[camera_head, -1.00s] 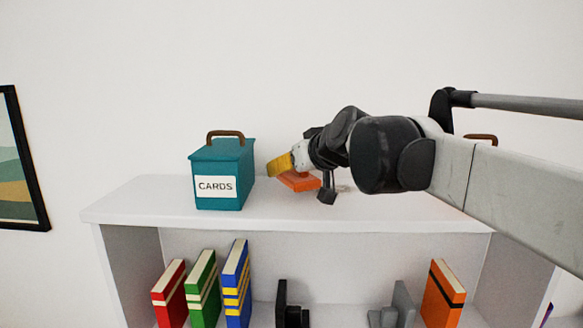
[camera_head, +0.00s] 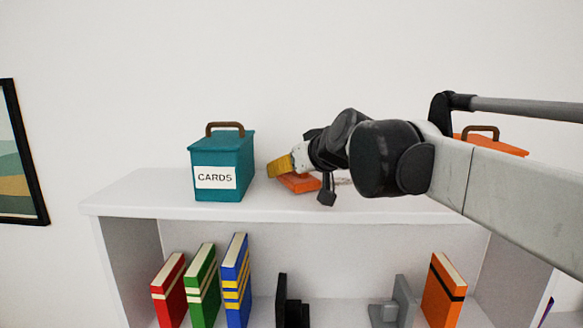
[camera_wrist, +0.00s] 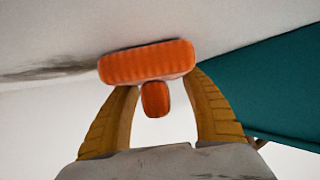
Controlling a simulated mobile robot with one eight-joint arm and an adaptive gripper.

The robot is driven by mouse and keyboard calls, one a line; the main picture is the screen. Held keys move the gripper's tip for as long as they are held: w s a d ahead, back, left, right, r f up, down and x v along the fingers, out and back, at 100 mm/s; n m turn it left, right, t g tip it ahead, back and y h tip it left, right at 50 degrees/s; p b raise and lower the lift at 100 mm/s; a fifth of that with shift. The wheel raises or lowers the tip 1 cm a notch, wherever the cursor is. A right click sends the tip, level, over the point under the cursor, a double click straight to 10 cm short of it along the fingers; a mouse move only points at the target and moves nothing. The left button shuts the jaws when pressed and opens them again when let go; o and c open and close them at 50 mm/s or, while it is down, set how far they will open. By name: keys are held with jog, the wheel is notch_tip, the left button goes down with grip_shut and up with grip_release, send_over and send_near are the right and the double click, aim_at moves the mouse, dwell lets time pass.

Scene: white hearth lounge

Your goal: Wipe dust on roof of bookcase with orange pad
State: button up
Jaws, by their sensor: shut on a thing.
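The orange pad (camera_head: 299,183) is on or just above the white roof of the bookcase (camera_head: 140,200), right of the teal box. My gripper (camera_head: 283,168), with yellow fingers, is at the pad. In the wrist view the pad (camera_wrist: 147,63) spans across the fingertips, its ribbed face against or near the roof. A small orange knob sits between the fingers of my gripper (camera_wrist: 155,100), which is shut on it. A dark dust streak (camera_wrist: 50,71) lies on the roof left of the pad in the wrist view. Faint dust (camera_head: 343,182) shows right of the gripper in the head view.
A teal box labelled CARDS (camera_head: 222,165) stands close left of the pad; its side (camera_wrist: 270,85) fills the wrist view's right. An orange box with a brown handle (camera_head: 492,145) is partly hidden behind my arm.

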aim_at(338, 180)
jog(key=shift+s+d, duration=0.1)
jog(key=shift+d, duration=1.7)
jog(key=shift+d+f, duration=0.1)
jog(key=shift+d, duration=1.75)
jog(key=shift+d+p, duration=0.35)
jog(key=shift+d, duration=1.45)
jog(key=shift+s+d, duration=0.15)
jog(key=shift+d, duration=0.75)
jog(key=shift+s+d, duration=0.1)
jog(key=shift+d, duration=0.75)
jog(key=shift+w, duration=0.1)
